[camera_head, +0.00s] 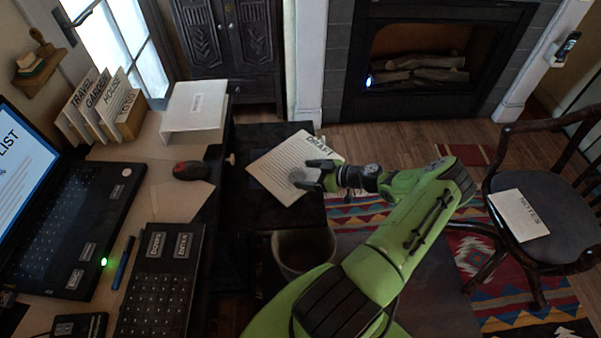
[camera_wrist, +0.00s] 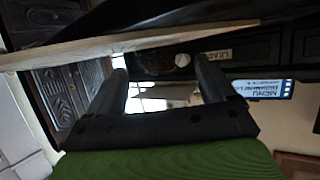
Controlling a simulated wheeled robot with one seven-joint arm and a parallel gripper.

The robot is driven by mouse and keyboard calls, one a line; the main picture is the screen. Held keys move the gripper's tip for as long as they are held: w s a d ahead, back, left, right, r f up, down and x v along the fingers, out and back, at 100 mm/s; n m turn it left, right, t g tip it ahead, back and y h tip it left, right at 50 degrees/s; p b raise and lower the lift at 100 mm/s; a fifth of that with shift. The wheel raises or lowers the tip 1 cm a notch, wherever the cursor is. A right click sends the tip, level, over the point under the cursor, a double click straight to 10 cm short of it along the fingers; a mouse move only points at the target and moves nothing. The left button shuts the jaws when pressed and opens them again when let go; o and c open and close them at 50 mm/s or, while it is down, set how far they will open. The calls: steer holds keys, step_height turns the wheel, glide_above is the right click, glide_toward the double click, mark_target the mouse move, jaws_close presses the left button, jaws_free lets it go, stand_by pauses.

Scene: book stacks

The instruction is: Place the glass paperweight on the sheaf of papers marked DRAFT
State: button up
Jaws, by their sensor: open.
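The sheaf of papers marked DRAFT (camera_head: 275,160) lies on a low dark cabinet top beside the desk in the head view. A greyish, see-through round shape (camera_head: 297,175), which looks like the glass paperweight, appears on the sheaf, just left of the fingertips. My gripper (camera_head: 312,176) is open at the sheaf's right side, its two fingers apart with the round shape just beyond them. In the wrist view my gripper (camera_wrist: 160,66) also shows spread fingers with nothing clearly held between them. I cannot make out the paperweight there.
The desk at left holds a laptop (camera_head: 60,205), a keyboard (camera_head: 160,285), a mouse (camera_head: 191,170) and upright folders (camera_head: 100,105). A bin (camera_head: 303,250) stands below the cabinet top. A chair (camera_head: 560,230) at right bears papers marked NOTES (camera_head: 518,214).

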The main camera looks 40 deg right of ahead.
steer(key=v, duration=0.9)
steer(key=w+a+r+g+h, duration=0.35)
steer(key=a+r+g, duration=0.65)
steer(key=a+r, duration=1.05)
steer(key=s+a+r+m+t+h, duration=0.1)
steer(key=s+a+r+m+t, duration=0.2)
steer(key=s+a+r, duration=0.6)
steer(key=s+a+m+p, duration=0.1)
steer(key=s+a, duration=0.2)
steer(key=s, duration=0.1)
steer(key=shift+s+r+m+h, duration=0.3)
steer(key=shift+s+r+h, duration=0.05)
steer(key=shift+s+r, duration=0.05)
step_height(320, 180, up, 10)
steer(key=p, duration=1)
steer(key=shift+r, duration=0.2)
